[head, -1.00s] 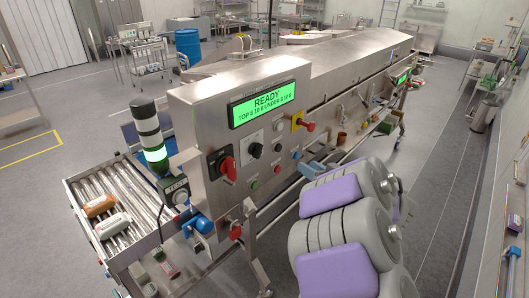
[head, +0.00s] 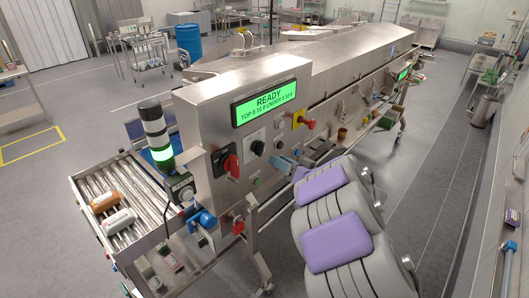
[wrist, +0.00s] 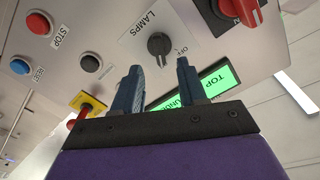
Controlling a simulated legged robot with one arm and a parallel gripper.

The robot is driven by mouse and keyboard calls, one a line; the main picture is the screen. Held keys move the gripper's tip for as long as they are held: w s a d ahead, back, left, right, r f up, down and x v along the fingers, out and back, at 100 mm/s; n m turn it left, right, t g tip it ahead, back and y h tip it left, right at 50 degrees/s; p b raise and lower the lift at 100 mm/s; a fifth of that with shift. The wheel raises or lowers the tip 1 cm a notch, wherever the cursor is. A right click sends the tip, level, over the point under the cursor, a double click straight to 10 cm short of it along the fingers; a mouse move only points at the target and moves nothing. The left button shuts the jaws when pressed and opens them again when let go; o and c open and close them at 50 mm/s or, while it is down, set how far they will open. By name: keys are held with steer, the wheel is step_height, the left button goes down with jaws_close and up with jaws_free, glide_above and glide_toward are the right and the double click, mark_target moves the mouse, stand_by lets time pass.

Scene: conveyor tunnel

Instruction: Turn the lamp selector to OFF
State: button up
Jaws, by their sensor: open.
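The lamp selector (wrist: 159,44) is a black knob on a white plate marked LAMPS, with the word OFF at its right in the wrist view. In the head view the knob (head: 257,148) sits on the steel panel below the green display. In the head view my gripper (head: 283,162) is small, just right of the knob.
A red rotary switch (head: 230,164) is left of the selector. A red handle on a yellow plate (head: 299,119) is at its right. Red STOP (wrist: 39,23), black (wrist: 90,61) and blue RESET (wrist: 19,66) buttons share the panel. The green display (head: 264,103) reads READY.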

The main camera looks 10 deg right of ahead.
mark_target(263, 151)
steer(key=shift+x, duration=3.6)
steer(key=shift+d, duration=0.2)
jaws_close()
